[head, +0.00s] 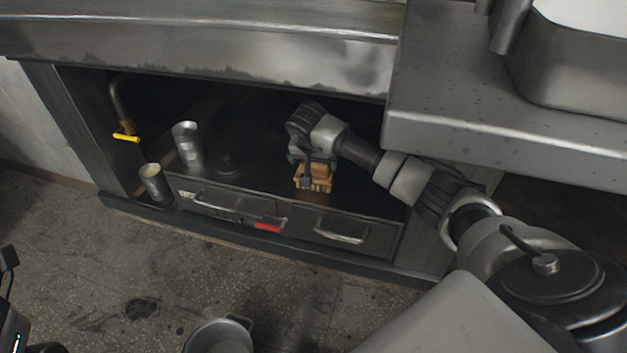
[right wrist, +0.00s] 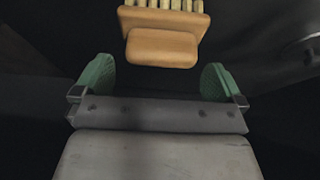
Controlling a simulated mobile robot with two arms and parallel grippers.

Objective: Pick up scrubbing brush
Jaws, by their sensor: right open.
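The scrubbing brush (head: 316,183) lies on the dark shelf inside the cabinet, above the drawers. It has a tan wooden body and pale bristles. In the right wrist view the brush (right wrist: 163,47) is ahead of the jaws, its block end facing them. My right gripper (head: 308,162) reaches in from the right and points down at the brush. In the right wrist view its green-padded fingers (right wrist: 158,82) are spread wide, with nothing between them. Dark parts at the lower left edge of the head view seem to be my left arm; its jaw state is unclear.
Another can (head: 153,182) stands lower left, below a yellow-handled valve (head: 126,137). A steel counter (head: 500,150) overhangs on the right. A pot (head: 219,338) is on the floor.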

